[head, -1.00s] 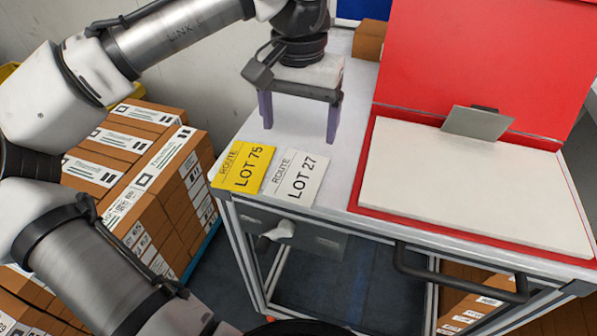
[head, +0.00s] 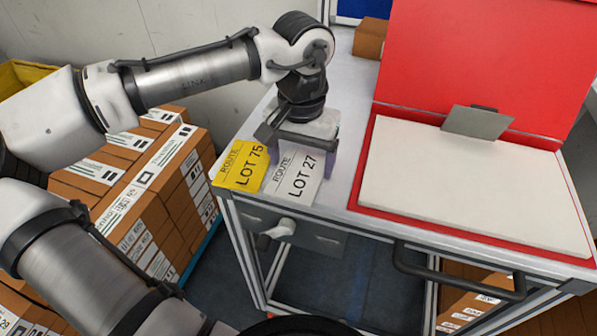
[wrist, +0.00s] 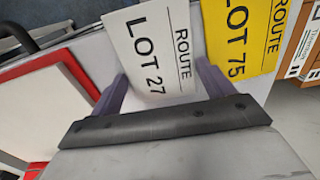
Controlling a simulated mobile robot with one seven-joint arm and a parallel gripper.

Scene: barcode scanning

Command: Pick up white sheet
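The white sheet (head: 295,181), printed "ROUTE LOT 27", lies flat on the table top near its front left corner. A yellow sheet (head: 240,168), printed "ROUTE LOT 75", lies directly left of it. My gripper (head: 302,172) points down over the far part of the white sheet, open and empty. In the wrist view the white sheet (wrist: 150,42) reaches in between the two purple fingers, one on each side; the yellow sheet (wrist: 243,32) lies beyond the right finger. I cannot tell how high the fingertips are above the table.
A red case (head: 480,50) with a white panel (head: 470,185) and a small grey plate (head: 477,122) takes up the table's right side. A small cardboard box (head: 370,38) stands at the back. Stacked cartons (head: 150,190) stand left of the table.

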